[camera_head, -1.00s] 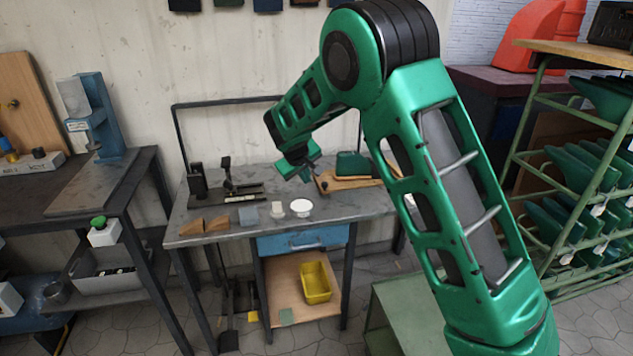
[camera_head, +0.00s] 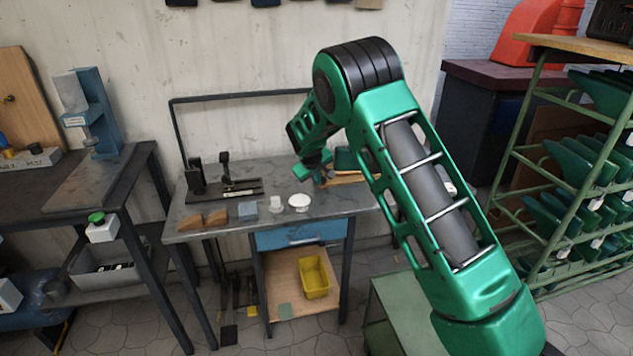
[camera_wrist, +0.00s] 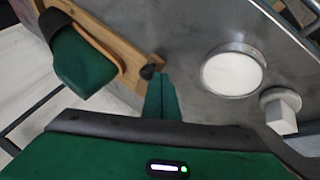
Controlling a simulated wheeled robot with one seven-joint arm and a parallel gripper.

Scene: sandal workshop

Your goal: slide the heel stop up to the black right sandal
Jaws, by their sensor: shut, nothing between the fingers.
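My gripper (camera_head: 312,170) hangs over the right part of the grey workbench, its green fingers shut and empty. In the wrist view, the fingers (camera_wrist: 162,97) reach beside a small dark knob (camera_wrist: 150,72) at the end of a wooden board (camera_wrist: 118,48); I cannot tell whether they touch. A green block with a tan curved band (camera_wrist: 85,62) sits on that board. In the head view my arm partly hides the board (camera_head: 345,178). I cannot tell for certain which part is the heel stop. No black sandal is clearly recognisable.
A black fixture with two uprights (camera_head: 225,188) stands at the bench's left. Brown wedges (camera_head: 205,219), a grey block (camera_head: 247,209), a white piece (camera_head: 276,203) and a white round dish (camera_head: 300,202) lie along the front. A green rack (camera_head: 560,180) stands to the right.

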